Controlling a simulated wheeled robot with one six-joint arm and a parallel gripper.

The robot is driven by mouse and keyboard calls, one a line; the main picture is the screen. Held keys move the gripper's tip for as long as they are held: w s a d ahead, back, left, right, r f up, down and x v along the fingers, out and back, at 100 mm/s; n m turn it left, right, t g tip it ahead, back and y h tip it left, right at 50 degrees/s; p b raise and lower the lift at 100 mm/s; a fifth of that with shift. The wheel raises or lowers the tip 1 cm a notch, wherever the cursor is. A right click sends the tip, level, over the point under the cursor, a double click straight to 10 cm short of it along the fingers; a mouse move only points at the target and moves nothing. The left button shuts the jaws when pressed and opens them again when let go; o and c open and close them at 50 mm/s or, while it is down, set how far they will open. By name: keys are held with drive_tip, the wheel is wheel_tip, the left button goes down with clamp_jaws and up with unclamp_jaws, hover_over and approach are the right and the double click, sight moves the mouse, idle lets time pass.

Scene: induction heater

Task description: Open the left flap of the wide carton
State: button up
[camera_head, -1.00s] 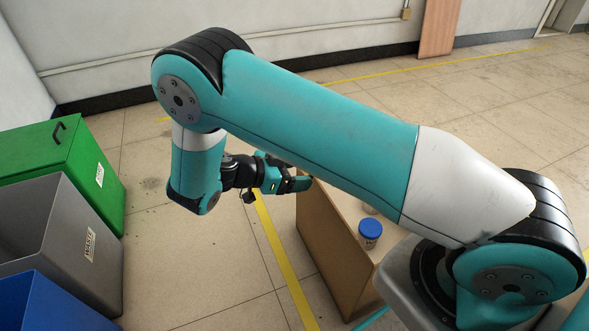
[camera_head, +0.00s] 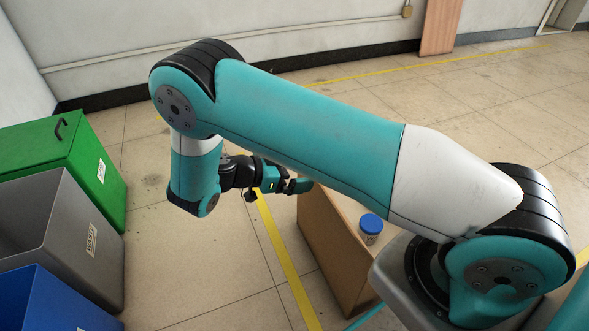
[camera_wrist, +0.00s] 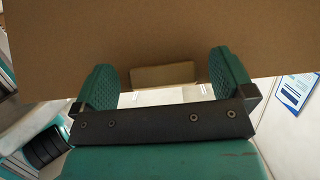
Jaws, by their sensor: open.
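A brown box-like body (camera_head: 335,250) stands in the middle of the head view, partly behind my arm; I cannot tell whether it is the wide carton. No flap shows clearly in the head view. My gripper (camera_head: 302,185) is at its far left top corner in that view. In the wrist view, a brown board (camera_wrist: 165,30) fills the upper part. My gripper (camera_wrist: 165,78) is open, with one finger on each side of a small lighter tan piece (camera_wrist: 164,76) at the board's lower edge. I cannot tell whether the fingers touch it.
A jar with a blue lid (camera_head: 370,228) stands on the body's pale top. A green bin (camera_head: 60,165), a grey bin (camera_head: 70,230) and a blue bin (camera_head: 45,305) stand at the left. Floor between bins and body is clear, with a yellow line (camera_head: 285,265).

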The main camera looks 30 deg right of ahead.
wheel_tip(320, 180, up, 20)
drive_tip(key=p, duration=0.9)
drive_tip(key=shift+p, duration=0.4)
drive_tip(key=shift+c, duration=0.2)
